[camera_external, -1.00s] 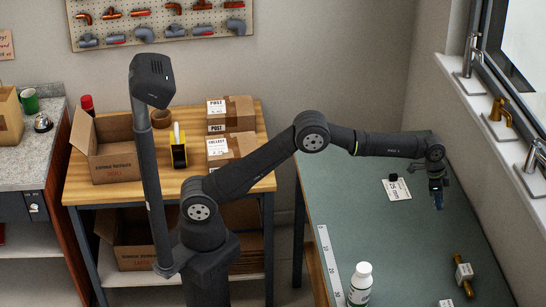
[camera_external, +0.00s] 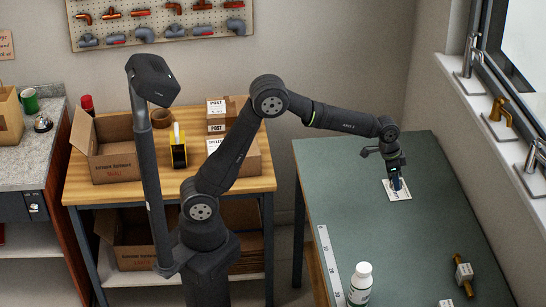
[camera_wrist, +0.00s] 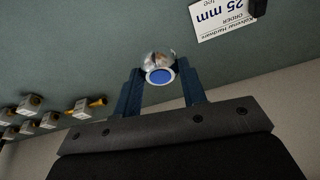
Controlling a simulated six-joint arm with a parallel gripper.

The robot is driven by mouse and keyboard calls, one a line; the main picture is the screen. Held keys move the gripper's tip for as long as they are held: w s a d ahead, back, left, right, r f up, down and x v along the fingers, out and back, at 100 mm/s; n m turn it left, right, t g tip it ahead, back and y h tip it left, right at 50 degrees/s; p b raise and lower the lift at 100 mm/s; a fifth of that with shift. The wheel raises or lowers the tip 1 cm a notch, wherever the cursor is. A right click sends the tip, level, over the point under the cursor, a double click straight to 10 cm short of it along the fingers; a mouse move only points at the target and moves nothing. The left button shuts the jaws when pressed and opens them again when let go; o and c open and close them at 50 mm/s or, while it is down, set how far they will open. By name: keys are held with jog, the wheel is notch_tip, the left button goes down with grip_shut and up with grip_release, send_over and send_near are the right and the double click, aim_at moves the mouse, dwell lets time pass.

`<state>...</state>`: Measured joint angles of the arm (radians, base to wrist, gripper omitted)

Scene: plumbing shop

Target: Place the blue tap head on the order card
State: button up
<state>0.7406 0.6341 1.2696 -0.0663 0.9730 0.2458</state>
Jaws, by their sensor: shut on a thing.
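The order card (camera_external: 399,193) is a white printed card lying flat on the green bench top. In the wrist view the order card (camera_wrist: 222,16) is at the upper right, partly cut off by the frame, with a small black object at its corner. My gripper (camera_external: 397,185) points down in front of part of the card in the external view. In the wrist view my gripper (camera_wrist: 160,82) is shut on the blue tap head (camera_wrist: 160,73), a shiny metal piece with a round blue cap. There, the tap head appears beside the card; its height above the bench is unclear.
A brass valve with a white tag (camera_external: 464,273) lies at the bench's front right. Several tagged fittings (camera_wrist: 50,119) show at left in the wrist view. A white bottle (camera_external: 361,283) stands by a ruler strip (camera_external: 330,265). Taps line the window sill (camera_external: 500,130). The middle bench is clear.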

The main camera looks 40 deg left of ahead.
jog(key=shift+s+a, duration=0.1)
jog(key=shift+a, duration=0.5)
send_over(390, 189)
jog(key=f, duration=0.4)
jog(key=a+f, duration=0.1)
jog(key=f, duration=0.2)
jog(key=shift+s+f, duration=0.1)
jog(key=shift+s, duration=0.3)
jog(key=shift+f, duration=1.95)
jog(key=shift+f, duration=0.15)
jog(key=o, duration=0.7)
jog(key=v, duration=1.2)
jog(key=shift+d, duration=0.15)
